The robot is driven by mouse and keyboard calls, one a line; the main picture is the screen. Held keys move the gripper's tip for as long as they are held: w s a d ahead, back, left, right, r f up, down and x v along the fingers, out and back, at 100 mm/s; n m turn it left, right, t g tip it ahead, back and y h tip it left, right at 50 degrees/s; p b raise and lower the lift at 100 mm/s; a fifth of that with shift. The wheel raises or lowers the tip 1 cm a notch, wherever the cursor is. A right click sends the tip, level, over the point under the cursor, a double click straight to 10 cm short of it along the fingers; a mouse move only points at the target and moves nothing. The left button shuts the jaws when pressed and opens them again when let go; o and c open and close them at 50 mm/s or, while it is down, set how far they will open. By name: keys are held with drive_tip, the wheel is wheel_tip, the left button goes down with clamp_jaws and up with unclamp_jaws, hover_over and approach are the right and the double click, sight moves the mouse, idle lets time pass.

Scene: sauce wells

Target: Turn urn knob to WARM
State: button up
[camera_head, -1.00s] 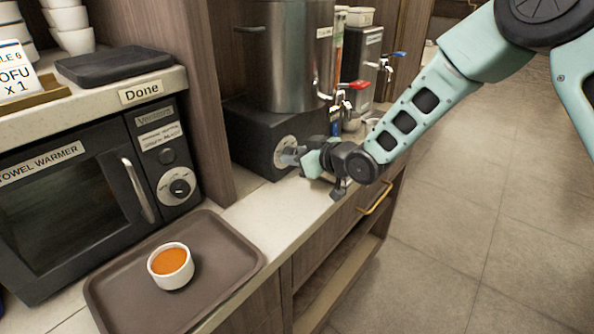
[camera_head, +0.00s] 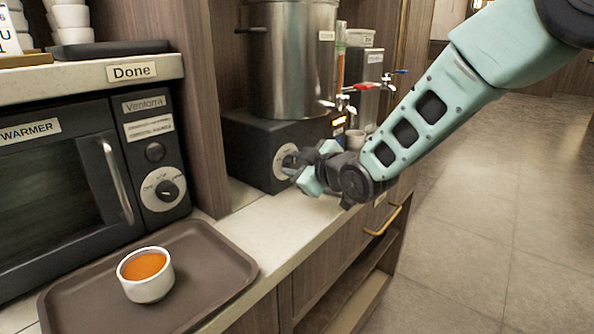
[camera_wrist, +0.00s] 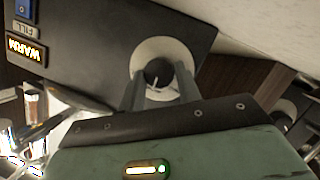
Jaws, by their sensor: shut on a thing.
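The urn (camera_head: 292,65) is a tall metal cylinder on a black base (camera_head: 250,150) on the counter. Its dark round knob (camera_wrist: 158,72) sits on a pale dial plate (camera_wrist: 150,48) on the base's front. My gripper (camera_head: 292,170) is at the dial, and in the wrist view its two fingers are shut on the knob, one on each side. A light pointer line shows on the knob. A lit WARM label (camera_wrist: 25,50) and a FILL label (camera_wrist: 26,28) are on the base. The dial's markings are too small to read.
A brown tray (camera_head: 225,268) with a white cup of orange sauce (camera_head: 146,275) lies at the front left. A towel warmer (camera_head: 50,190) with its own dial stands behind it. A red-handled tap (camera_head: 362,87) and small cups are beyond the urn. The counter before the urn is clear.

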idle(0.3)
drive_tip(key=o, duration=1)
drive_tip(key=shift+c, duration=0.2)
drive_tip(key=shift+s+d, duration=0.1)
drive_tip(key=v, duration=1.7)
drive_tip(key=shift+s+b, duration=0.2)
drive_tip(key=shift+b, duration=0.1)
drive_tip(key=s+d+f+m+g+h, duration=0.2)
drive_tip(key=s+f+g+h, duration=0.15)
drive_tip(key=s, duration=0.45)
drive_tip(key=s+d+f+m+g+h, duration=0.2)
drive_tip(key=s+f+m+g, duration=0.15)
drive_tip(key=s, duration=0.55)
drive_tip(key=s+d+f+m+g+h, duration=0.1)
drive_tip(key=s+d+f+g+h, duration=0.2)
drive_tip(key=s, duration=0.5)
wheel_tip(320, 180, up, 12)
drive_tip(key=a+g+p, duration=0.1)
drive_tip(key=p, duration=1.1)
drive_tip(key=shift+s+f+g, duration=0.25)
drive_tip(key=shift+s+g, duration=0.05)
drive_tip(key=shift+s, duration=0.05)
